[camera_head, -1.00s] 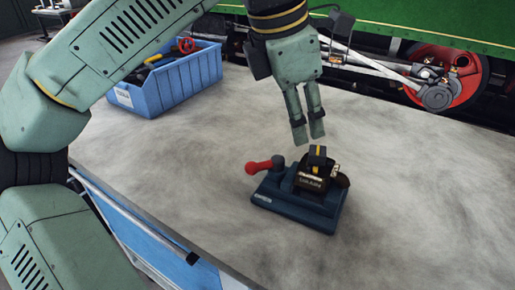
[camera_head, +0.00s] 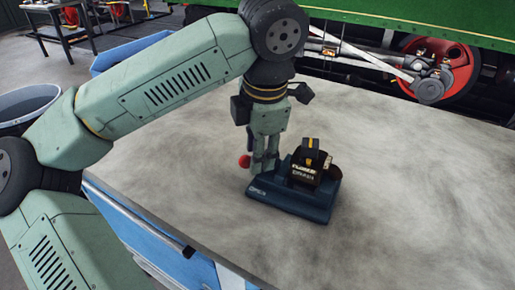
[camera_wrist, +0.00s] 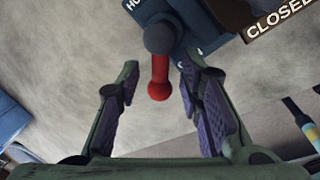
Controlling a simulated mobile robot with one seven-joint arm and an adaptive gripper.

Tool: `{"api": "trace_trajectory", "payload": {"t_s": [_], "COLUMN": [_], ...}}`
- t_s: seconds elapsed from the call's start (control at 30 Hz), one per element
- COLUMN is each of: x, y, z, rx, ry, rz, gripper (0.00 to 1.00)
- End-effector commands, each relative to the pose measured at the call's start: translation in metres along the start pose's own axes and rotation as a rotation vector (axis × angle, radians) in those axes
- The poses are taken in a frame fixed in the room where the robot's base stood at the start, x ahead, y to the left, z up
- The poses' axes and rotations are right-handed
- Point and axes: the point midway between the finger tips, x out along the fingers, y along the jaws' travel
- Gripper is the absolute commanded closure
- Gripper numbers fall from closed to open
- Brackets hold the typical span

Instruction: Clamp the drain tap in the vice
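The blue vice (camera_head: 290,206) stands on the bench, with its dark jaw part (camera_head: 308,176) on top. A black piece with a yellow stripe (camera_head: 311,148) sits upright at the jaws; I cannot tell for certain whether it is the drain tap or how tightly it is held. My gripper (camera_head: 262,168) points down at the vice's left end, by the red lever (camera_head: 244,161). In the wrist view my gripper (camera_wrist: 158,75) is open, with the red lever (camera_wrist: 158,78) between its fingers and a gap on both sides. The jaws are mostly out of the wrist view.
A brown plate reading "CLOSED" (camera_wrist: 283,22) shows beside the vice in the wrist view. A blue bin (camera_head: 125,50) stands behind my arm. The green tram with a red wheel (camera_head: 440,72) is behind the bench. The bench right of the vice is clear.

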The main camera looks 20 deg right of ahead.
Motion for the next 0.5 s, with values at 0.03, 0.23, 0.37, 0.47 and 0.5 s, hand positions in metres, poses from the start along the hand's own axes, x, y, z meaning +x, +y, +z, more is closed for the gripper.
{"api": "trace_trajectory", "payload": {"t_s": [0.03,0.23,0.37,0.47,0.5], "x": [0.0016,0.0026,0.0024,0.0023,0.0023], "y": [-0.0001,-0.0001,-0.0001,-0.0001,-0.0001], "z": [-0.0001,0.0001,0.0001,0.0001,0.0001], "rx": [0.0,0.0,0.0,0.0,0.0], "ry": [0.0,0.0,-0.001,-0.001,-0.001], "rz": [0.0,0.0,0.0,0.0,0.0], "gripper": [0.66,0.66,0.71,0.77,0.8]}}
